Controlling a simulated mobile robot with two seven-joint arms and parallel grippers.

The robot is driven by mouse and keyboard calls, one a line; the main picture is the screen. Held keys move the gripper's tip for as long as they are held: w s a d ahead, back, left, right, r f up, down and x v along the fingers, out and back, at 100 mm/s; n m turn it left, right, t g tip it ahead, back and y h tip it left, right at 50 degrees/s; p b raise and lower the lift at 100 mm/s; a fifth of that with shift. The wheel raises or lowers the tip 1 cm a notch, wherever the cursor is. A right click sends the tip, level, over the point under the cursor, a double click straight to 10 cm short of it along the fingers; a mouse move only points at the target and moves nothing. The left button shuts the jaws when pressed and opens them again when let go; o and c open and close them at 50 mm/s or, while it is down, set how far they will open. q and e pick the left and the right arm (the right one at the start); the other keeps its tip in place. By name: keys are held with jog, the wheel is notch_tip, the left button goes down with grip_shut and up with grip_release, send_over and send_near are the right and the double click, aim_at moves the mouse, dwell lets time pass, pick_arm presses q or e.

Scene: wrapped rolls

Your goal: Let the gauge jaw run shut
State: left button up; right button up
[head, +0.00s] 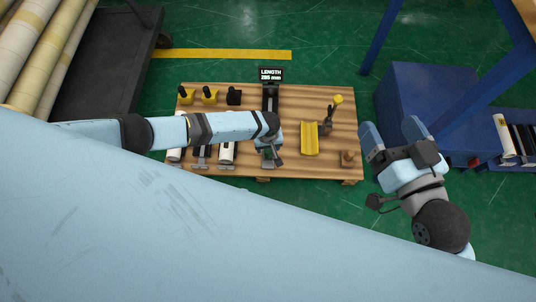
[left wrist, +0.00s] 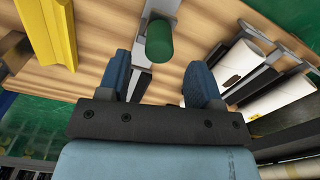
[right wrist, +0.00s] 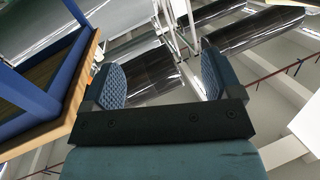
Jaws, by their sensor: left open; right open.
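The length gauge (head: 270,97) is a dark rail running front to back on the wooden table, and its display (head: 271,74) reads LENGTH 285 mm. My left gripper (head: 271,150) is over the front part of the gauge, and the arm hides much of it. In the left wrist view a green knob (left wrist: 160,40) on a grey mount is ahead between the open fingertips (left wrist: 160,68), with visible gaps on both sides. I cannot tell how the gauge jaw stands. My right gripper (head: 393,132) is open and empty beyond the table's right edge.
On the table (head: 290,100) are a yellow trough (head: 310,138), a yellow-knobbed lever (head: 337,100), a wooden block (head: 348,159) and wrapped rolls (head: 226,153) under my left arm. A blue cabinet (head: 415,85) is at right.

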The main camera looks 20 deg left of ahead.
aim_at(268, 150)
pick_arm(q)
notch_tip(268, 150, down, 5)
jog(key=shift+f+b, duration=0.1)
jog(key=shift+b, duration=1.1)
jog(key=shift+f, duration=0.45)
pick_arm(e)
jog(key=shift+w+d+n+t+y, duration=0.2)
jog(key=shift+w+d+n+t, duration=0.1)
jog(key=shift+w+n, duration=0.25)
jog(key=shift+w+d+n+t+y, duration=0.2)
jog(key=shift+w+d+n+t, duration=0.1)
jog(key=shift+w+n, duration=0.25)
pick_arm(q)
jog(key=shift+c, duration=0.4)
pick_arm(e)
jog(key=shift+s, duration=0.1)
